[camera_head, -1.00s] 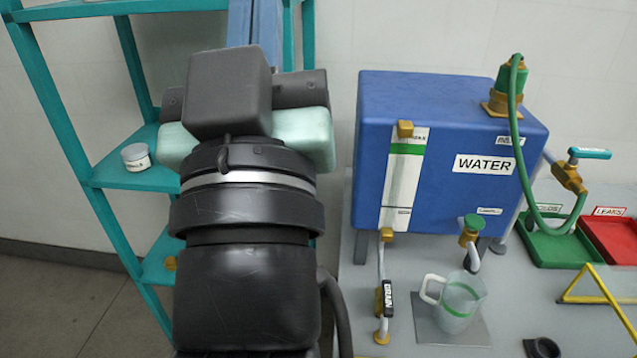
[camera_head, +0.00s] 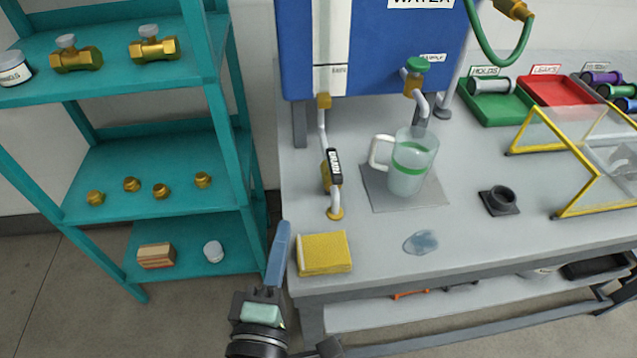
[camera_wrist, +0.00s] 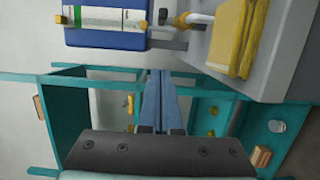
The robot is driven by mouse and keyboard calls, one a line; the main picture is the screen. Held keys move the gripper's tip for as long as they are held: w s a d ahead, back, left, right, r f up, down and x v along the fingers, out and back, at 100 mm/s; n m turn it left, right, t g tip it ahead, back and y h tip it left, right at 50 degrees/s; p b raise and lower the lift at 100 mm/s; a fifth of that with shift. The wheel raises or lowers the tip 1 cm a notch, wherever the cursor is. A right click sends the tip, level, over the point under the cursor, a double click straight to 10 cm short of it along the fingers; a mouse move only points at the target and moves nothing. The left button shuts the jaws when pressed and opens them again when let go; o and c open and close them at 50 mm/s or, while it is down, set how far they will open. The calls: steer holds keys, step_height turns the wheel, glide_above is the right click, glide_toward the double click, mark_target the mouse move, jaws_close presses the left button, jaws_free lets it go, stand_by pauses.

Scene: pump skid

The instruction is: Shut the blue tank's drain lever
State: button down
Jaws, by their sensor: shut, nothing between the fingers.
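The blue tank (camera_head: 385,60) stands on the grey bench at the back. Its drain line drops from the tank's lower left. The drain lever (camera_head: 335,166) has a black handle labelled DRAIN and lies roughly along the pipe, beside a brass valve body. My gripper (camera_head: 281,228) is at the bench's left edge, left of the sponge, below and left of the lever and apart from it. Its blue fingers are together and empty. In the wrist view the gripper (camera_wrist: 160,75) points toward the blue tank (camera_wrist: 105,38), with the drain pipe (camera_wrist: 198,19) near the top.
A clear jug (camera_head: 409,165) stands on a grey plate right of the drain. A puddle (camera_head: 421,242) lies in front. Teal shelving (camera_head: 150,170) stands close on the left.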

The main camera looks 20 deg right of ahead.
mark_target(334, 169)
steer(key=p+x, duration=0.1)
steer(key=x, duration=0.9)
steer(key=shift+s+r+p, duration=0.1)
steer(key=shift+r+p, duration=0.05)
steer(key=shift+p, duration=0.2)
steer(key=shift+s+d+p, duration=0.25)
steer(key=shift+d+p, duration=0.2)
steer(key=shift+d, duration=0.75)
steer(key=shift+s+d, duration=0.2)
steer(key=shift+d, duration=0.55)
